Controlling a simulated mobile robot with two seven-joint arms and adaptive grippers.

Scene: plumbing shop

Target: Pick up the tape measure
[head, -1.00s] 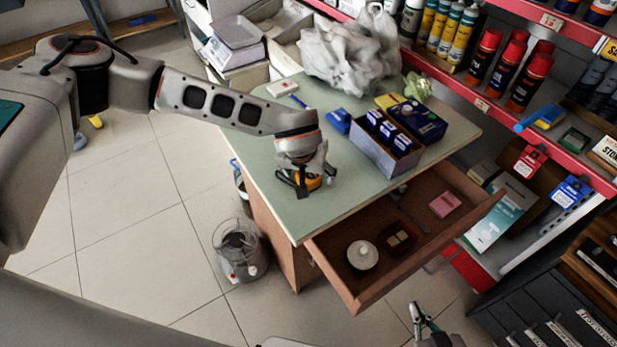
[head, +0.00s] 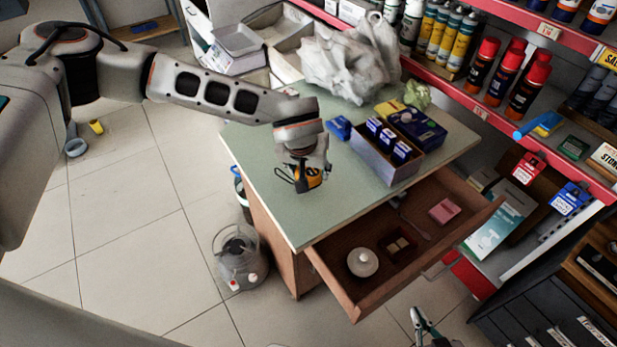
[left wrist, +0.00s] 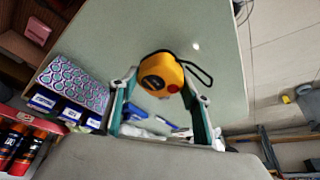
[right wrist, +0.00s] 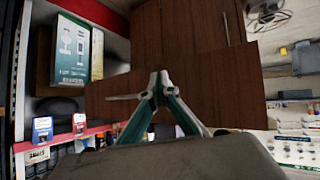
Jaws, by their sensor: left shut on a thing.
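The yellow and black tape measure (head: 314,178) is between the fingers of my left gripper (head: 300,181), over the green tabletop (head: 268,199) near its front left edge. In the left wrist view the tape measure (left wrist: 160,73) sits at the fingertips, with its black strap loop hanging to the right. My left gripper is shut on it and seems to hold it slightly above the table. My right gripper (head: 417,317) is low at the bottom of the head view, in front of the open drawer. In the right wrist view its fingertips (right wrist: 159,78) meet, with nothing between them.
A box of blue cartons (head: 378,168) and a plastic bag (head: 347,58) stand on the table. The open drawer (head: 335,288) juts out in front and holds a round white object (head: 362,260) and a pink box (head: 445,210). Stocked shelves (head: 480,106) line the right.

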